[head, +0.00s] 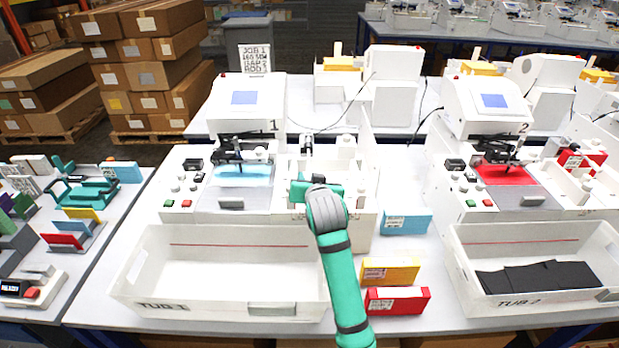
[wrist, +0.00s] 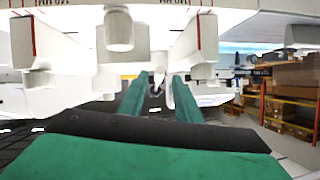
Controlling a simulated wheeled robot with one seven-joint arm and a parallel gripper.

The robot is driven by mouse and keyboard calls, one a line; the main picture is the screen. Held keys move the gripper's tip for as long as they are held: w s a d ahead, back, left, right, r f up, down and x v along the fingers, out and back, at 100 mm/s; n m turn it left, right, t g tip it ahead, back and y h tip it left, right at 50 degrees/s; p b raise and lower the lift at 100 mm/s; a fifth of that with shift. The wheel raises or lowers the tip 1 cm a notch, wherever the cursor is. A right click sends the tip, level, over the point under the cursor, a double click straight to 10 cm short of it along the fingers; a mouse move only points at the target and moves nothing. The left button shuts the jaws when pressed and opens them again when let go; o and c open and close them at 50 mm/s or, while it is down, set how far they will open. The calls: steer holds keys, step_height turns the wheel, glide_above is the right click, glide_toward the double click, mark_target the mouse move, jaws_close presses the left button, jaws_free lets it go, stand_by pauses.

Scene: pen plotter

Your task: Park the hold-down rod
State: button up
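Plotter 1 (head: 245,100) stands at the left of the table, with a light blue sheet (head: 243,173) under its black pen carriage (head: 230,152). To the right of the sheet is its white side bay (head: 350,195) with several small posts and holders. My gripper (head: 300,190) is over this bay. In the wrist view its two teal fingers (wrist: 162,82) stand apart, and a small pale thing shows in the gap, beyond or between the tips; I cannot tell which. I cannot clearly pick out the hold-down rod; my arm and gripper hide part of the bay.
Tub 1 (head: 140,268) stands empty in front of plotter 1. Yellow (head: 392,270), red (head: 398,300) and blue (head: 406,222) boxes lie right of my arm. Plotter 2 (head: 490,105) and Tub 2 (head: 460,270), holding black sheets, are farther right. A side table of coloured items is at left.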

steer(key=shift+x, duration=0.75)
steer(key=shift+c, duration=0.3)
jaws_close()
